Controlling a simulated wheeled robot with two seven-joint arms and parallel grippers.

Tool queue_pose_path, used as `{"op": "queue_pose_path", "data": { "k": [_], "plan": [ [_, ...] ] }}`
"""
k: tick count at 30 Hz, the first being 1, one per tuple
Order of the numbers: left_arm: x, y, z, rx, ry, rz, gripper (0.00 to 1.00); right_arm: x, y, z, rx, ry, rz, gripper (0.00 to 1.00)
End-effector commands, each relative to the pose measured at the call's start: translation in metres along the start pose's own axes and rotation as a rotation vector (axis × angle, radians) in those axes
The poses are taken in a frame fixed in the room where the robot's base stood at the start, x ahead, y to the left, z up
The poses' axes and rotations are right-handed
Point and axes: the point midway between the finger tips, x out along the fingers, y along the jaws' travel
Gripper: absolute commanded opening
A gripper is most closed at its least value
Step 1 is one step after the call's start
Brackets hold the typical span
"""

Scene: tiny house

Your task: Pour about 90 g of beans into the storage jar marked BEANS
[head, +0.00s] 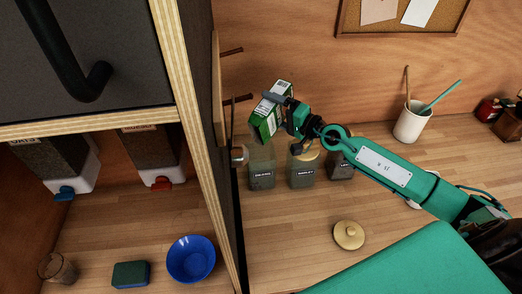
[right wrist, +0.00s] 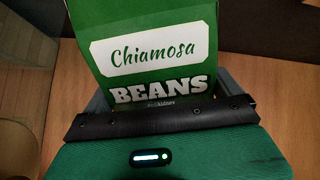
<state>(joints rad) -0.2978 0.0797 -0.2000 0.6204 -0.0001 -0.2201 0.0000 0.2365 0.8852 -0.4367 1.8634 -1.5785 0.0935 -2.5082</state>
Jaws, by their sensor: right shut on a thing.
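My right gripper (head: 284,106) is shut on a green and white bean carton (head: 267,123), held tilted above the jars. In the right wrist view the carton (right wrist: 150,28) fills the jaws and its front reads "Chiamosa BEANS". A glass jar (head: 262,175) with a dark label, too small to read surely, stands below the carton and shows no lid. A second jar (head: 302,178), seemingly labelled BARLEY, has a pale lid. A third jar (head: 341,168) is partly hidden by my right arm. A round wooden lid (head: 349,236) lies on the counter. I cannot see beans falling.
A wooden divider (head: 197,120) stands left of the jars, with pegs near the carton. Beyond it are dispensers (head: 150,150), a blue bowl (head: 191,260) and a sponge (head: 131,274). A white cup (head: 411,122) stands at the back right. Counter around the loose lid is clear.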

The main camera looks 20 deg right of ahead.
Motion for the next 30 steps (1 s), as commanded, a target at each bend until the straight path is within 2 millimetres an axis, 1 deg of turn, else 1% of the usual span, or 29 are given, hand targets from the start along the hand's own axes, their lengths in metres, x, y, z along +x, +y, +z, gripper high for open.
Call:
{"op": "queue_pose_path", "data": {
  "k": [6,14,23,30],
  "plan": [
    [0.0014,0.0008,0.0043,0.000,-0.005,0.001,0.36,-0.0001,0.0014,0.0014,-0.017,0.000,0.000,0.68],
    [-0.0001,-0.0002,0.0001,0.000,0.000,0.000,0.36,-0.0001,0.0000,0.0029,-0.037,0.000,-0.001,0.68],
    [0.0016,0.0007,0.0043,0.000,-0.005,0.001,0.36,-0.0002,0.0028,0.0050,-0.058,-0.001,0.001,0.68],
    [-0.0001,-0.0003,0.0001,0.000,0.000,0.000,0.36,-0.0002,0.0008,0.0051,-0.064,0.000,-0.001,0.68]
  ]
}}
